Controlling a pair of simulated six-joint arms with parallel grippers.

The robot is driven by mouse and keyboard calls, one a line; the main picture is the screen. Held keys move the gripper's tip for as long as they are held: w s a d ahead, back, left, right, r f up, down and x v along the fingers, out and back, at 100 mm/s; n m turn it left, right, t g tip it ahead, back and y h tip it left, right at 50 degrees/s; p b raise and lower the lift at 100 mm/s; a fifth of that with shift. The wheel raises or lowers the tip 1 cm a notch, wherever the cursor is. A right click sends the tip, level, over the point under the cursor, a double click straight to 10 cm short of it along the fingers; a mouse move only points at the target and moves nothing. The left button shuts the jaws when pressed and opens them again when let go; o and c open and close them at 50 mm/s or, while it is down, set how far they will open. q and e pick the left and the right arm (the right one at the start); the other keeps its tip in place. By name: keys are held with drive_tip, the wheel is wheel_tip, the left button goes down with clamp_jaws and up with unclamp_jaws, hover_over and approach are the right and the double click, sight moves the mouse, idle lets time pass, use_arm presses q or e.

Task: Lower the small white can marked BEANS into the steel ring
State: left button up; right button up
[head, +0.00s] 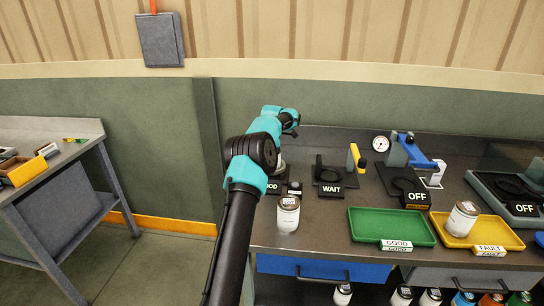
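A white can (288,213) with a dark lid stands upright on the bench beside my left arm. I cannot clearly make out a steel ring; a grey rounded part behind my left arm (262,150), near the GOOD sign, is mostly covered. The fingers of my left gripper are hidden behind the arm. My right gripper is not visible.
A WAIT stand (331,189), a blue-handled press with a gauge (406,150) and a dark OFF unit (523,209) line the bench. The green GOOD tray (391,225) is empty. Several cans stand below. The bench between the can and green tray is clear.

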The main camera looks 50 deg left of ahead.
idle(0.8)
use_arm(q)
drive_tip(key=o, duration=1.1)
drive_tip(key=shift+r, duration=4.5)
